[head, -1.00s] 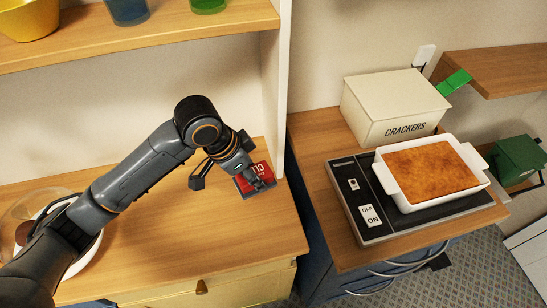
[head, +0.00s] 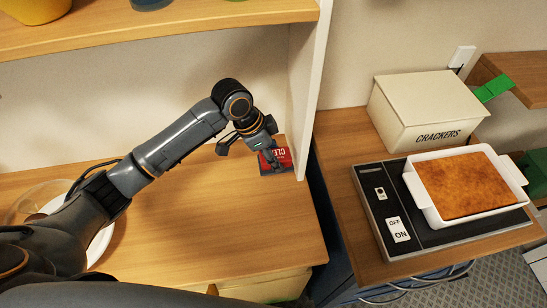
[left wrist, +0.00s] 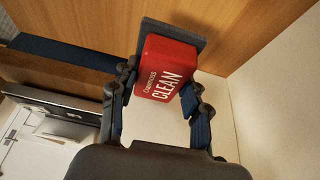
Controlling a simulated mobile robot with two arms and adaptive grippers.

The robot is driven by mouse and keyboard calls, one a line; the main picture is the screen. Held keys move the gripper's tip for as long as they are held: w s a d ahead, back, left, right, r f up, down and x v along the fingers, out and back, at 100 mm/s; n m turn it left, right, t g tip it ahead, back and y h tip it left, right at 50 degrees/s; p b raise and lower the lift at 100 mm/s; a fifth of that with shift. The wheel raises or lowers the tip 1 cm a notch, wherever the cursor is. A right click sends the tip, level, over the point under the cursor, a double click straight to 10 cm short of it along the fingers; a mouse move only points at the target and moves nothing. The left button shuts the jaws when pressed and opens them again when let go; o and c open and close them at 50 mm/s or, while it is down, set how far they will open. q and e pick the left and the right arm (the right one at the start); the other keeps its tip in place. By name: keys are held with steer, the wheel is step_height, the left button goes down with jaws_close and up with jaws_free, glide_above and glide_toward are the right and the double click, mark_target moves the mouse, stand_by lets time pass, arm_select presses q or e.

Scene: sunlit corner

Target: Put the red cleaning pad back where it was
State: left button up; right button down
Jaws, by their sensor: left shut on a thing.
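The red cleaning pad (head: 281,158) has white lettering and a dark backing. In the head view it is at the right end of the wooden counter (head: 230,225), close to the white upright panel. My left gripper (head: 271,155) is shut on the pad and covers part of it. In the left wrist view the pad (left wrist: 167,68) sits between the two fingers of the left gripper (left wrist: 160,92), its dark backing on the far side. I cannot tell whether the pad touches the counter. My right gripper is not in view.
The white upright panel (head: 308,75) stands right beside the pad. A shelf (head: 215,25) runs above the counter. A white plate (head: 98,245) is at the left by my arm. To the right are a crackers box (head: 415,105) and a white baking dish (head: 440,215) on a stove.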

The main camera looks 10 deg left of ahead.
arm_select(q)
steer(key=shift+w+a+f, duration=0.1)
steer(key=shift+w+f, duration=0.3)
steer(key=shift+f, duration=0.05)
steer(key=shift+w+a+f, duration=0.1)
steer(key=shift+w+f, duration=0.2)
steer(key=shift+f, duration=0.1)
step_height(320, 180, down, 3)
steer(key=shift+w+a+f+p, duration=0.1)
steer(key=shift+w+f+p, duration=0.1)
steer(key=shift+p, duration=0.55)
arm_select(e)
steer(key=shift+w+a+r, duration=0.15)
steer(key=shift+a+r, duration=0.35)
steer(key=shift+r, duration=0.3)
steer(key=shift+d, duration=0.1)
arm_select(q)
steer(key=shift+f, duration=0.2)
steer(key=o, duration=1)
steer(key=shift+s, duration=0.1)
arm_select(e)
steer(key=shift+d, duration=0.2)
